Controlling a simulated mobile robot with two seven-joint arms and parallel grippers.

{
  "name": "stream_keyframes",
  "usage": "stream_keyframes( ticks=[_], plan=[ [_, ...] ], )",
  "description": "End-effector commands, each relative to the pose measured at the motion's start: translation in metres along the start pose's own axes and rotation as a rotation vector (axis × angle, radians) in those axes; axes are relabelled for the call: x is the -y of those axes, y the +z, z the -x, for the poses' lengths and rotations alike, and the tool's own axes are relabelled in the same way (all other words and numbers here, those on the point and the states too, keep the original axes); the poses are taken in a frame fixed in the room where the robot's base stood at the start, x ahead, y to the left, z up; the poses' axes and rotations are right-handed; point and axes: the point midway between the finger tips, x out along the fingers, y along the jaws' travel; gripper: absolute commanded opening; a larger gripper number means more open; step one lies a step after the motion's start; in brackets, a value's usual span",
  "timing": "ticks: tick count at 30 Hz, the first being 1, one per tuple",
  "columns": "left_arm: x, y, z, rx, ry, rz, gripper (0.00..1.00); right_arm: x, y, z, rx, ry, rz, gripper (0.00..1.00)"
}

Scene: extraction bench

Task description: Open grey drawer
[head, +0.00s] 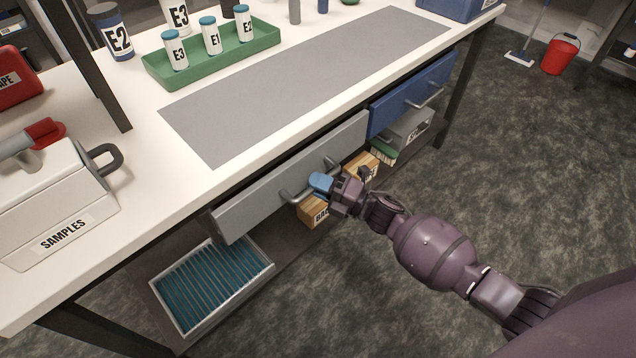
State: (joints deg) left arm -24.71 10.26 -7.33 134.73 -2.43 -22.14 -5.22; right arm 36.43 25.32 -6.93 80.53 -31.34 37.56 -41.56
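The grey drawer (262,199) is under the front of the bench, left of a blue drawer (408,97). Its front panel lies close below the bench edge, and I see no clear gap showing its inside. Its grey bar handle (289,197) sticks out from the middle of the panel. My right gripper (322,183), with a blue fingertip part, is at the handle and hides its middle. I cannot tell whether the fingers are closed on the bar. My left gripper is not in view.
A tray of teal strips (212,285) and wooden boxes (314,212) are below the drawer. On the bench are a SAMPLES case (55,205), a green rack (225,58) with labelled bottles, and a bare grey mat (300,82). The floor in front is clear.

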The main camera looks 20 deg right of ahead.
Motion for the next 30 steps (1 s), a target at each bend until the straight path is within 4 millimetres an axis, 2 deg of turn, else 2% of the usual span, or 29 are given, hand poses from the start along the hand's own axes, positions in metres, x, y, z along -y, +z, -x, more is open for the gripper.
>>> stream_keyframes(
  ticks=[1,3,11,17,23,30],
  plan=[
    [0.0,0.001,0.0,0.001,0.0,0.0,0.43,0.0,0.0,0.0,0.0,0.0,0.0,0.07],
    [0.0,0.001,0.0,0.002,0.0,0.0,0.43,0.0,0.0,0.0,0.0,0.0,0.0,0.0],
    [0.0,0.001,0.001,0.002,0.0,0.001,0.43,0.0,0.0,0.001,0.0,0.0,0.0,0.0],
    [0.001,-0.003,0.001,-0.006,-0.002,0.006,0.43,-0.004,-0.005,0.014,0.0,0.0,0.001,0.0],
    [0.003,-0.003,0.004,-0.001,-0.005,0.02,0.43,-0.013,-0.019,0.048,0.001,0.0,0.002,0.0],
    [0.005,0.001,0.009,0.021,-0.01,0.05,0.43,-0.026,-0.044,0.107,0.001,0.0,0.001,0.0]
  ],
)
